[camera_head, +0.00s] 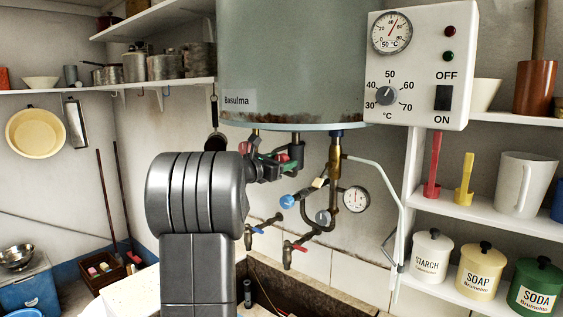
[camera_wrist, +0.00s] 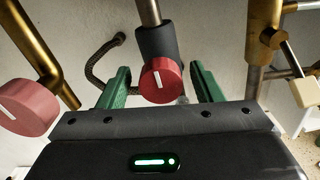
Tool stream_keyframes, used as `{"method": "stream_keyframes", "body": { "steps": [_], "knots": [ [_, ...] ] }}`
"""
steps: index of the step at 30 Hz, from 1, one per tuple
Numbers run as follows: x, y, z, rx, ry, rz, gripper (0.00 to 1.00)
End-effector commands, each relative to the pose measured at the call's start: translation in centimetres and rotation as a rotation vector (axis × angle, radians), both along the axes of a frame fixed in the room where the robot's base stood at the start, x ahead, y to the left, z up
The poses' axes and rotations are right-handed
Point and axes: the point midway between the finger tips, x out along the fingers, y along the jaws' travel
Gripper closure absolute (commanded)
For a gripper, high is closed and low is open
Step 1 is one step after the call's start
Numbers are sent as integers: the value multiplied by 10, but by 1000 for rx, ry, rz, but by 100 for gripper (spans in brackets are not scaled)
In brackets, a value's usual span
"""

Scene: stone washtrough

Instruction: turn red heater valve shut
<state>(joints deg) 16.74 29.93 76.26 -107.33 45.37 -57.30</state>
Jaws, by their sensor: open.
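A bright red round knob (camera_wrist: 161,80) with a white line sits on a dark-sleeved pipe in the wrist view. My gripper (camera_wrist: 162,72) is open, with one green finger on each side of this knob and a visible gap to each. A second, paler red knob (camera_wrist: 28,107) with a slanted white line is at the left, outside the fingers. In the head view my gripper (camera_head: 268,166) is among the pipes under the grey-green heater tank (camera_head: 292,65), partly hidden by my arm. I cannot tell which knob is the heater valve.
A control box (camera_head: 421,65) is at the upper right. Brass pipes (camera_wrist: 42,50) flank my fingers in the wrist view.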

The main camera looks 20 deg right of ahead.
Motion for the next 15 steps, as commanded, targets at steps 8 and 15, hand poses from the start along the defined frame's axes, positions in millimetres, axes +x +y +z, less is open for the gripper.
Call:
{"method": "stream_keyframes", "body": {
  "steps": [8,15],
  "knots": [
    [0,0,0,0,0,0,82],
    [0,1,-1,5,-9,1,85]
  ]
}}
